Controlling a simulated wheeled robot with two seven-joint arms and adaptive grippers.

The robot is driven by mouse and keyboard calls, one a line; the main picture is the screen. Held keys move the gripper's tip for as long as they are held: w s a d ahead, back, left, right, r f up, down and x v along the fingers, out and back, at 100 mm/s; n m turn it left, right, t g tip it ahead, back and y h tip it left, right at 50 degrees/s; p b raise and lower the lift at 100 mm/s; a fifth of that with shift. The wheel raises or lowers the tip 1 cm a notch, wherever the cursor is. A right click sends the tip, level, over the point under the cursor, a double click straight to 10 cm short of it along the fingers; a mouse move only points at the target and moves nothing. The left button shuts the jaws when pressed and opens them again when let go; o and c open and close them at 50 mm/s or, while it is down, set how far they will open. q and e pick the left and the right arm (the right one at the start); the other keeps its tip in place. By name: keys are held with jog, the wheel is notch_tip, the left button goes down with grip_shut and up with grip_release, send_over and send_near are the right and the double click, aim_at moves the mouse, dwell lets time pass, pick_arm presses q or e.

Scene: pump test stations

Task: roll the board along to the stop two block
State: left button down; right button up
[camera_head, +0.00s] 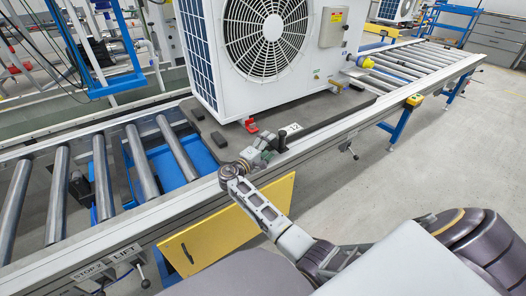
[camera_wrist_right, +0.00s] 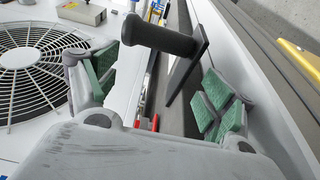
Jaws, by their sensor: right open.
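The dark grey board (camera_head: 228,143) lies on the roller conveyor and carries a large white fan unit (camera_head: 205,60). A black upright handle (camera_head: 282,140) stands at its near edge; it also shows in the right wrist view (camera_wrist_right: 160,38). My right gripper (camera_head: 268,152) is beside this handle. In the right wrist view, its green-padded fingers (camera_wrist_right: 160,88) are apart, with the handle between or just beyond them. I cannot tell if they touch it. My left gripper is out of view.
Bare rollers (camera_head: 101,178) lie left of the board, with a blue part (camera_head: 175,165) below them. A yellow panel (camera_head: 228,228) hangs under the near rail. More rollers (camera_head: 415,62) run to the right. Open floor lies at right.

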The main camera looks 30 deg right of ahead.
jog(key=shift+w+d, duration=0.25)
jog(key=shift+d, duration=0.5)
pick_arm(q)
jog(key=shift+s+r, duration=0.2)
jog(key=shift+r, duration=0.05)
pick_arm(e)
jog(key=shift+d, duration=0.1)
